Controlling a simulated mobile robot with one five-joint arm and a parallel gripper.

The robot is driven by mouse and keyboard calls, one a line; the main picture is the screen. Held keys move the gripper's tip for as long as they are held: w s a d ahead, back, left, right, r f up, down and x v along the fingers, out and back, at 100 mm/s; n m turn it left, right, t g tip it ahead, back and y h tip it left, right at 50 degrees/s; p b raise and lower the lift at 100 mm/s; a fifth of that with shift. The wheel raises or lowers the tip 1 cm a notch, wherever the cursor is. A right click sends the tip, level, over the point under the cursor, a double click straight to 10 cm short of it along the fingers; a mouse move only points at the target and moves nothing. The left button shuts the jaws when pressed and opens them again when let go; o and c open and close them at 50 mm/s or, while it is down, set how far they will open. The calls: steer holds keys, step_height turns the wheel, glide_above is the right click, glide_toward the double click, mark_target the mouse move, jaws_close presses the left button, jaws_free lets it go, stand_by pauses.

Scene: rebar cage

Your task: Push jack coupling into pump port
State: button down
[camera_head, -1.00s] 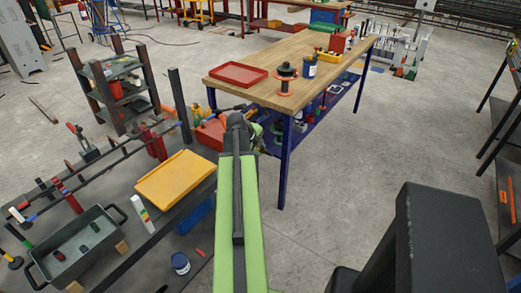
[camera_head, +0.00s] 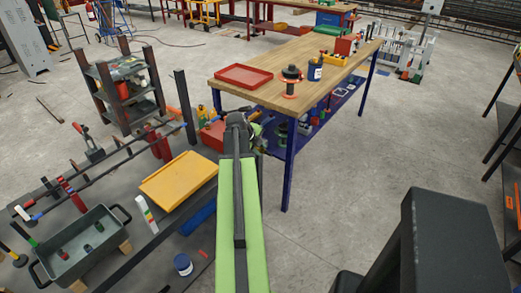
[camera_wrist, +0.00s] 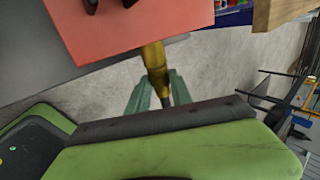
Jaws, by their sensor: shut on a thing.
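In the wrist view, my gripper (camera_wrist: 160,88) has its two grey-green fingers shut on a brass-coloured coupling (camera_wrist: 154,56). A dark hose or stem trails from its lower end. The coupling's upper end lies beside the edge of an orange-red block (camera_wrist: 125,22), which looks like the pump. I cannot tell whether they touch; no port is clearly visible. In the head view, the red pump body (camera_head: 211,136) stands just left of my arm's far end. My gripper and the coupling are mostly hidden there behind my own green arm.
A yellow tray (camera_head: 158,190) lies left of my arm. A wooden workbench (camera_head: 320,62) with a red tray (camera_head: 243,72) and blue legs stands beyond on the right. A dark shelf (camera_head: 124,98) and upright post (camera_head: 184,108) are at left.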

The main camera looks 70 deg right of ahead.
steer(key=shift+w, duration=0.2)
steer(key=c, duration=1.1)
jaws_free()
steer(key=shift+o, duration=0.2)
steer(key=p+v, duration=1.4)
steer(key=v, duration=0.3)
steer(key=shift+s+r+p, duration=0.15)
steer(key=shift+r+p, duration=0.1)
steer(key=shift+p, duration=0.05)
